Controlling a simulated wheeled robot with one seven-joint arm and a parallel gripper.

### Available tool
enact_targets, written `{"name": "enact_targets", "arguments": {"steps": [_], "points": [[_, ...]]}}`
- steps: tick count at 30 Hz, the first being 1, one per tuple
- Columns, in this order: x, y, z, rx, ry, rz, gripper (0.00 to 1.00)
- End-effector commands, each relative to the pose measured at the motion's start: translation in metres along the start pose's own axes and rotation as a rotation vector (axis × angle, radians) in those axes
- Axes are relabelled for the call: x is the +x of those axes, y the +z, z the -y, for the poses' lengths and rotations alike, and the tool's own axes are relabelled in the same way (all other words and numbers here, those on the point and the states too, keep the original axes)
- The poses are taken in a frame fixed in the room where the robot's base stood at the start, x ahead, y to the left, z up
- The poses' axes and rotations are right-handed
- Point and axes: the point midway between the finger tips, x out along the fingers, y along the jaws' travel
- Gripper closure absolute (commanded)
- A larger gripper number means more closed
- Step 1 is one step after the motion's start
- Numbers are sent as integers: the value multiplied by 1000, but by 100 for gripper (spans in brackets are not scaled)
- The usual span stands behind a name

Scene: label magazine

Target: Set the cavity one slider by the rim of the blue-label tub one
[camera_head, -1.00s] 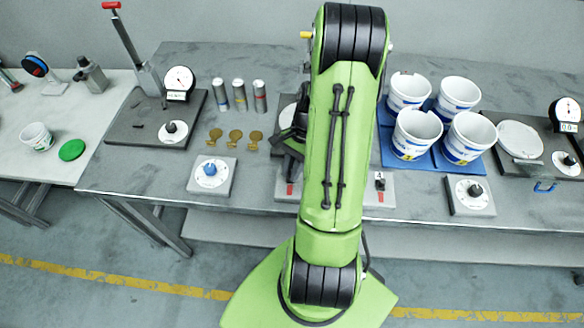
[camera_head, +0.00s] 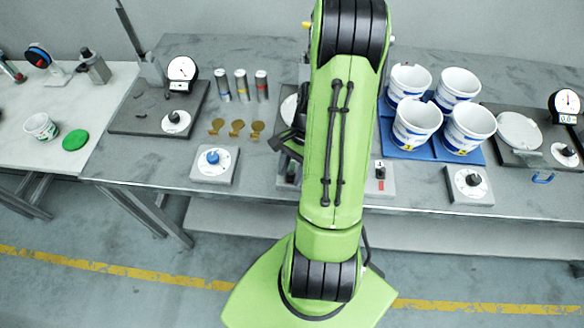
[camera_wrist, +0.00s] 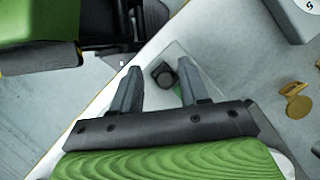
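Several white tubs with blue labels stand on blue mats; the front-left tub (camera_head: 417,118) has a small yellow mark low on its label, and so does the front-right tub (camera_head: 467,128). A slider (camera_head: 380,170) with a red mark sits on a grey panel right of my arm. My gripper (camera_wrist: 158,77) is open in the wrist view. A dark knob (camera_wrist: 163,74) on a pale plate shows between its fingers, with visible gaps on both sides. Most of that plate's slider area is hidden behind my arm in the head view. I cannot read which slider is cavity one.
A dial plate with a blue knob (camera_head: 213,158) and brass discs (camera_head: 236,128) lie left of my arm. Three cylinders (camera_head: 242,86) stand behind them. A black-knob dial plate (camera_head: 470,185) is at right. The table's front edge is close.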

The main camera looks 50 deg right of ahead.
Motion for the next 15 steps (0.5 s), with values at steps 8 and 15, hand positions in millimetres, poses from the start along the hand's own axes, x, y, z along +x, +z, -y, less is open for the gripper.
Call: {"name": "enact_targets", "arguments": {"steps": [8, 15], "points": [[-3, -1, 1, 0, -3, -4, 56], [-55, -1, 2, -1, -7, -11, 56]]}}
